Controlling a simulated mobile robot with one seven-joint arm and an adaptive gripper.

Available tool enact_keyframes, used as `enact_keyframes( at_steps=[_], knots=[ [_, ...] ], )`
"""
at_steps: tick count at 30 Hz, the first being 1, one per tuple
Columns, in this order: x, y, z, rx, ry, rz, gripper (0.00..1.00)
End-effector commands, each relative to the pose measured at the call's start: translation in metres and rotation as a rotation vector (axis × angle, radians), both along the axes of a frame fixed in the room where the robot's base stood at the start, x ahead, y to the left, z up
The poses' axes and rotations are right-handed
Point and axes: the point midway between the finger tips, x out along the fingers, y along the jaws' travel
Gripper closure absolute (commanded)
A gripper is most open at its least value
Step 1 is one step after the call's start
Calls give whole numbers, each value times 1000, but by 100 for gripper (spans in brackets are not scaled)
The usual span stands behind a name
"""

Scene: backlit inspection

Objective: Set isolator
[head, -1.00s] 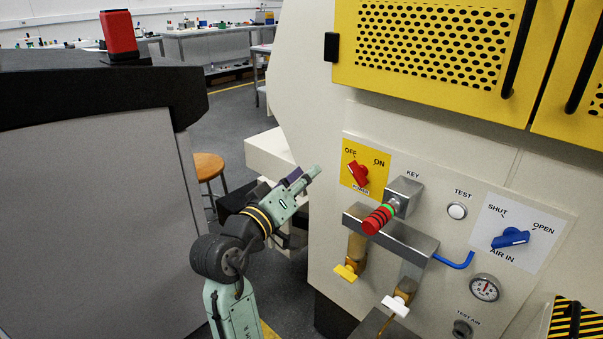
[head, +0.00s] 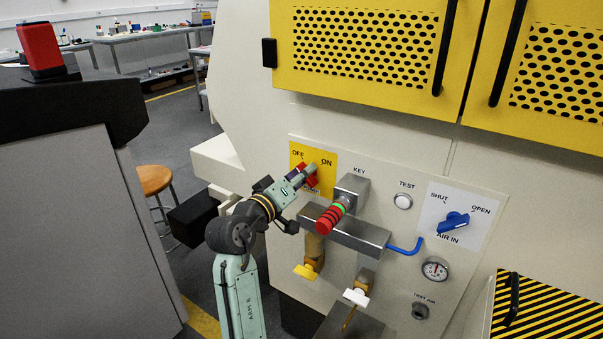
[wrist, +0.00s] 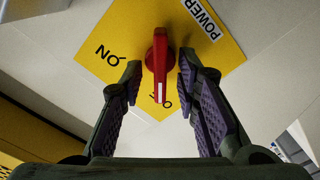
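The isolator is a red rotary knob (head: 313,180) on a yellow plate (head: 329,157) marked OFF, ON and POWER. In the wrist view, the plate appears upside down and the knob (wrist: 160,62) has its white-marked end pointing to OFF, partly covering that word. My gripper (head: 308,171) is in front of the plate and hides part of the knob in the head view. In the wrist view, my gripper (wrist: 160,76) is open, with one purple-padded finger on each side of the knob's handle. A gap shows between the handle and each finger.
The key block (head: 352,191) and a steel bracket (head: 345,232) with a red ringed cylinder (head: 331,216) sit just right of my gripper. A blue AIR IN knob (head: 453,222) is further right. A grey cabinet (head: 75,220) stands to the left.

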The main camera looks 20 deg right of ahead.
Motion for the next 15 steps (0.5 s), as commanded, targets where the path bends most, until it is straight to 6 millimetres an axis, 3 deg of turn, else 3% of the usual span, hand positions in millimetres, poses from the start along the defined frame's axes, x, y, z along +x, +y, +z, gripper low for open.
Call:
enact_keyframes(
  at_steps=[7,15],
  knots=[
    [1,-1,0,0,-1,1,71],
    [1,0,0,0,-1,1,88]
  ],
)
